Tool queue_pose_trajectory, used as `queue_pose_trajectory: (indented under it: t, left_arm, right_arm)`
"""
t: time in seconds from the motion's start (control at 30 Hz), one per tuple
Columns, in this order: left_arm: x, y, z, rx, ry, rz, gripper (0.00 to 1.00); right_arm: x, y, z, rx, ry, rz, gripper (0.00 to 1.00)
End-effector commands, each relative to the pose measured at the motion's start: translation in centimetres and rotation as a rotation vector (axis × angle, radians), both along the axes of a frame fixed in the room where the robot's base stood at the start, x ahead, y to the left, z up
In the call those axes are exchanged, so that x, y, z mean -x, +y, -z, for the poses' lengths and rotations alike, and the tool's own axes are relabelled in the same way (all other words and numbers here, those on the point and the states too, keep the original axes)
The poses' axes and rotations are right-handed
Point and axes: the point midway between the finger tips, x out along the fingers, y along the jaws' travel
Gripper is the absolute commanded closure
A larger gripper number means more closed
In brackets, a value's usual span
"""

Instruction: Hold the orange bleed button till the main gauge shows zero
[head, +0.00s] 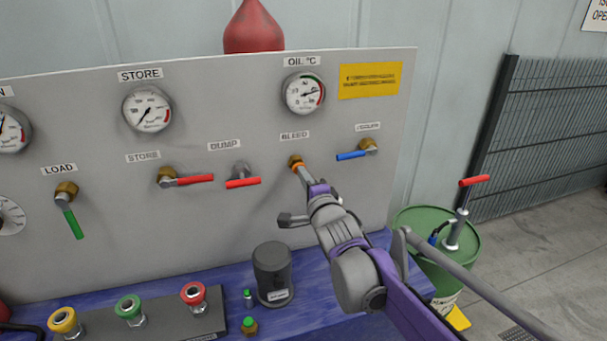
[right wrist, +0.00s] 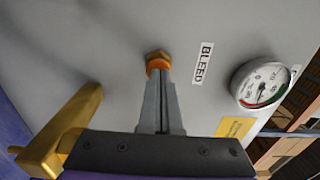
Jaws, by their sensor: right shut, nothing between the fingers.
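The orange bleed button (head: 296,162) sits on the grey panel under the BLEED label. It also shows in the right wrist view (right wrist: 157,63), as an orange ring with a brass-coloured front. My right gripper (head: 301,170) is shut and empty. Its fingertips meet the button in both views; I cannot tell how far the button is pressed. A gauge under a label ending in N (head: 12,131), likely the main gauge, is cut off by the left edge of the head view. Its reading is not clear. My left gripper is not in view.
The red-handled DUMP valve (head: 242,183) is left of the button and a blue-handled valve (head: 352,155) right of it. A dark cylinder (head: 273,272) stands on the blue bench below. A green drum (head: 462,248) with a pump stands at right.

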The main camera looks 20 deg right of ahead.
Motion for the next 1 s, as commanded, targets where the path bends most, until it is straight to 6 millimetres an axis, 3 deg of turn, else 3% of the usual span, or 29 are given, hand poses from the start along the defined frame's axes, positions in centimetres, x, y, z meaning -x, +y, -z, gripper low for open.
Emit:
queue_pose_trajectory:
  t: [0.37,0.63,1.0]
  left_arm:
    - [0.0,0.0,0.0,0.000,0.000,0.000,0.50]
    - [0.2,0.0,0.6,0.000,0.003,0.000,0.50]
    - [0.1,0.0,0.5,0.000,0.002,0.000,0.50]
  right_arm:
    - [-0.2,0.0,0.0,0.000,0.000,0.000,1.00]
    - [-2.5,0.1,0.1,-0.001,0.000,0.000,1.00]
    - [-2.6,0.1,-0.1,-0.001,-0.004,-0.001,1.00]
